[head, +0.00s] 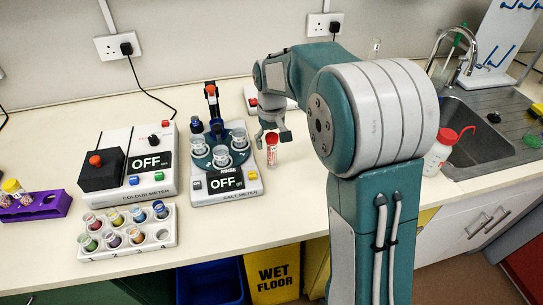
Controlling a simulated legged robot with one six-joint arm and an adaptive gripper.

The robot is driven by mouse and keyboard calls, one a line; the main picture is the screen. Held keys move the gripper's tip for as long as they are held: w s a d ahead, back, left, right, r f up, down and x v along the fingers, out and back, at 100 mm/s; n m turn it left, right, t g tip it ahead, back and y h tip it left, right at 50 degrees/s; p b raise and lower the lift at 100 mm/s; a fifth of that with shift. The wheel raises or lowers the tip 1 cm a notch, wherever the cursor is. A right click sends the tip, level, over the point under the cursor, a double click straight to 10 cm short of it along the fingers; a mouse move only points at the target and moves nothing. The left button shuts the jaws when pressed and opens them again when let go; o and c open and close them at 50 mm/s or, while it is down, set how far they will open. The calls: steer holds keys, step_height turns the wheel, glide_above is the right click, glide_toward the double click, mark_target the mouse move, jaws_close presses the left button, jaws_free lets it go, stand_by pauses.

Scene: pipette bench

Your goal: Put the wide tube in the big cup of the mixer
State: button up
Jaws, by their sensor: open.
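A clear tube with a red band or contents (272,150) stands upright on the bench, right of the salt meter; it looks like the wide tube, but I cannot be sure. My gripper (273,136) is open, pointing down at the top of this tube. I cannot tell whether its fingers are around the tube or just above it. A low pale device with a red button (252,101) stands behind my arm and may be the mixer. Most of it, including any cup, is hidden by my arm.
The salt meter (226,185) with its round cup holder stands close left of my gripper. Further left are the colour meter (127,160), a white rack of small tubes (126,250) and a purple rack (36,208). A wash bottle (438,155) and sink (480,135) are right.

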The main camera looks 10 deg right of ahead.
steer(key=shift+f, duration=0.65)
jaws_close()
